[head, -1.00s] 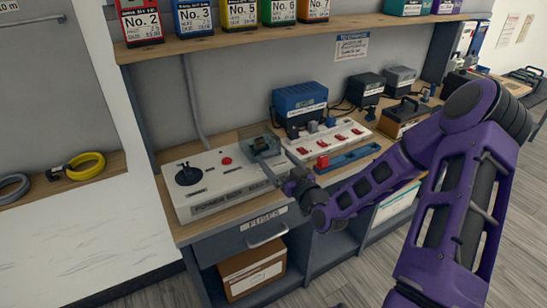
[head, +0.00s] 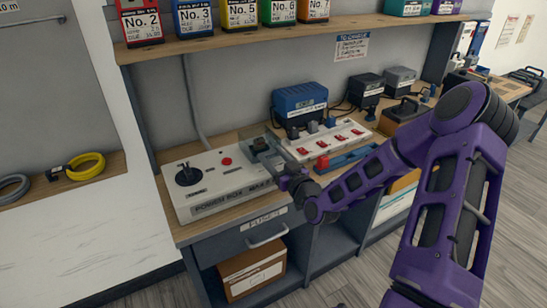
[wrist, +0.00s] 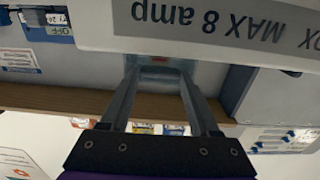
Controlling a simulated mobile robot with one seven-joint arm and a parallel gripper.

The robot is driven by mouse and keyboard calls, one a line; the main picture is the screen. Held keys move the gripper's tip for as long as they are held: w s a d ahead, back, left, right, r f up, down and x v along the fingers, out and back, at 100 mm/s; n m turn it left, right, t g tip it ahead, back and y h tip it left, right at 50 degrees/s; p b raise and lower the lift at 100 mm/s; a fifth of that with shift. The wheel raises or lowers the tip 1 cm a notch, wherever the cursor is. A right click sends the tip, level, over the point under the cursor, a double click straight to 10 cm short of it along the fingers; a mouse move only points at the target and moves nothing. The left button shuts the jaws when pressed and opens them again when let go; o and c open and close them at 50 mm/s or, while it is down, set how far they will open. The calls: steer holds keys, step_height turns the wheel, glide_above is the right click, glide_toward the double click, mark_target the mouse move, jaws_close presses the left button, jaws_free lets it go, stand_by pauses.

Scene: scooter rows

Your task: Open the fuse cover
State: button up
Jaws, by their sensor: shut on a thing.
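The white fuse box (head: 213,190) sits at the left of the workbench, with a black dial and a red button on top. A clear fuse cover (wrist: 172,77) is at its right end, by a dark grey block. My gripper (head: 277,169) is at the box's right front corner. In the wrist view, which looks upside down, both fingers of my gripper (wrist: 160,68) converge on the cover's pale, see-through edge and are shut on it. The cover's exact tilt is hard to tell, because it is small and partly hidden by my fingers.
A white power strip (head: 328,140) with red switches lies right of the box, with a blue strip in front. A blue charger (head: 300,102) stands behind. A shelf (head: 220,42) with labelled boxes hangs above. A drawer handle (head: 267,236) juts out below the bench.

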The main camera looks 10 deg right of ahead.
jaws_close()
